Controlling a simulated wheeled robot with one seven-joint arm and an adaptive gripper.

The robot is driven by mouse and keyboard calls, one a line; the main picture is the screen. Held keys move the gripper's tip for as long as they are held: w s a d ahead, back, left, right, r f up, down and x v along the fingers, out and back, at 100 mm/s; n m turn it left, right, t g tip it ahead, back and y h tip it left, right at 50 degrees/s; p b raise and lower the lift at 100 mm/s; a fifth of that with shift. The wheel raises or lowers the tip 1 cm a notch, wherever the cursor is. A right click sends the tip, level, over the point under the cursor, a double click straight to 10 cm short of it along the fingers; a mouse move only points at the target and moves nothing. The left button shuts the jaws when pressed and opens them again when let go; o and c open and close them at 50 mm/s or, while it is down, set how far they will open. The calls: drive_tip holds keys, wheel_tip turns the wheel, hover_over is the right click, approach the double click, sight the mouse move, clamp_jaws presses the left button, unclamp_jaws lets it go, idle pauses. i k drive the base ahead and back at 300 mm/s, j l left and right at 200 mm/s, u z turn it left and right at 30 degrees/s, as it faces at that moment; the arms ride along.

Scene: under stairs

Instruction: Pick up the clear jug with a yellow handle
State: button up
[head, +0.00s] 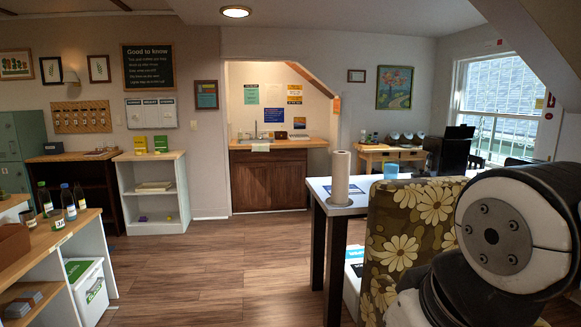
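I cannot make out a clear jug with a yellow handle anywhere in the head view. Small items on the far counters are too small to tell apart. Part of my own arm fills the lower right of the view. My gripper is not in view.
A white-topped table (338,207) holds a paper towel roll (340,177) and a blue container (391,171). A flowered chair (408,222) stands in front of it. Several bottles (68,203) stand on the left shelf unit. The wooden floor (215,262) in the middle is clear.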

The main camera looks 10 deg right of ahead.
sight(390, 165)
drive_tip(key=i+z, duration=0.1)
drive_tip(key=z, duration=0.45)
drive_tip(key=i+j+z, duration=0.8)
drive_tip(key=i+j, duration=0.45)
drive_tip(key=j, duration=0.2)
drive_tip(key=i+j+z, duration=0.15)
drive_tip(key=j, duration=0.25)
drive_tip(key=i+j+z, duration=0.1)
drive_tip(key=i+j, duration=0.25)
drive_tip(key=i+j+z, duration=0.1)
drive_tip(key=i+j, duration=0.15)
drive_tip(key=j, duration=0.25)
drive_tip(key=i+j, duration=0.2)
drive_tip(key=j, duration=0.2)
drive_tip(key=i+j, duration=0.2)
drive_tip(key=j, duration=0.2)
drive_tip(key=i+j, duration=0.15)
drive_tip(key=j, duration=0.25)
drive_tip(key=i+j, duration=0.2)
drive_tip(key=j, duration=0.25)
